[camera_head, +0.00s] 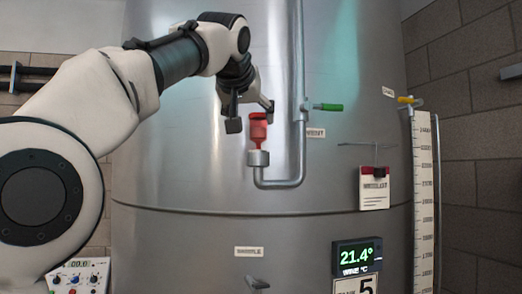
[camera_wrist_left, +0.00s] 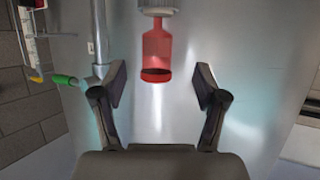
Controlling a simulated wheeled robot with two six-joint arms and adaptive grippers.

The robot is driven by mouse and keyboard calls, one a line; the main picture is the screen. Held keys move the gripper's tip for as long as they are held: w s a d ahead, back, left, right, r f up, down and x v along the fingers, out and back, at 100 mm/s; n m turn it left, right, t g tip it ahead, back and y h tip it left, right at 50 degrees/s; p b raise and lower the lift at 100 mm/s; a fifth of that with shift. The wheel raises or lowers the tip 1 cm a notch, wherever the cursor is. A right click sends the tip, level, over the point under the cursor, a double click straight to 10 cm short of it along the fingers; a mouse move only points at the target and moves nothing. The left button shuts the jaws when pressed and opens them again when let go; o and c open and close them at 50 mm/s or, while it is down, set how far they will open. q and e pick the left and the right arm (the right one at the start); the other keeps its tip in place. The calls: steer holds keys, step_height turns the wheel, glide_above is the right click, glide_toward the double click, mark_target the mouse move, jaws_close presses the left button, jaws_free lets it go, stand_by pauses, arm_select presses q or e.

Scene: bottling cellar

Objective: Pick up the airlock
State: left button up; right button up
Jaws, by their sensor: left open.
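The red airlock (camera_head: 258,132) stands upright in a grey metal cup on the end of a bent pipe on the tank front. My left gripper (camera_head: 252,114) is open at the airlock's upper part, with one finger to its left and the other near its upper right. In the left wrist view, the airlock (camera_wrist_left: 157,52) shows beyond and between the two spread fingers of my left gripper (camera_wrist_left: 158,88). I see no contact between the fingers and the airlock. My right gripper is not in view.
The steel tank (camera_head: 190,180) fills the background. A vertical pipe (camera_head: 300,80) with a green-handled valve (camera_head: 328,107) runs just right of the airlock. A hanging card (camera_head: 374,190), a lit temperature display (camera_head: 357,255) and a level scale (camera_head: 424,200) are further right.

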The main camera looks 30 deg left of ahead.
mark_target(257, 127)
arm_select(q)
steer(key=p+x, duration=0.1)
steer(key=x, duration=0.4)
steer(key=shift+w+d+p, duration=0.15)
steer(key=shift+w+p, duration=0.15)
steer(key=shift+p, duration=0.05)
steer(key=p, duration=0.4)
steer(key=shift+s+d+r, duration=0.1)
steer(key=shift+s+r, duration=0.25)
steer(key=shift+r, duration=0.05)
steer(key=x, duration=0.2)
steer(key=f+x, duration=0.1)
steer(key=x, duration=0.1)
steer(key=shift+w+f, duration=0.1)
steer(key=shift+w, duration=0.15)
steer(key=shift+s, duration=0.15)
steer(key=c, duration=0.5)
steer(key=shift+s+d+r, duration=0.25)
steer(key=shift+s+r, duration=0.1)
steer(key=shift+s, duration=0.1)
steer(key=c, duration=0.8)
steer(key=shift+w+a+f, duration=0.15)
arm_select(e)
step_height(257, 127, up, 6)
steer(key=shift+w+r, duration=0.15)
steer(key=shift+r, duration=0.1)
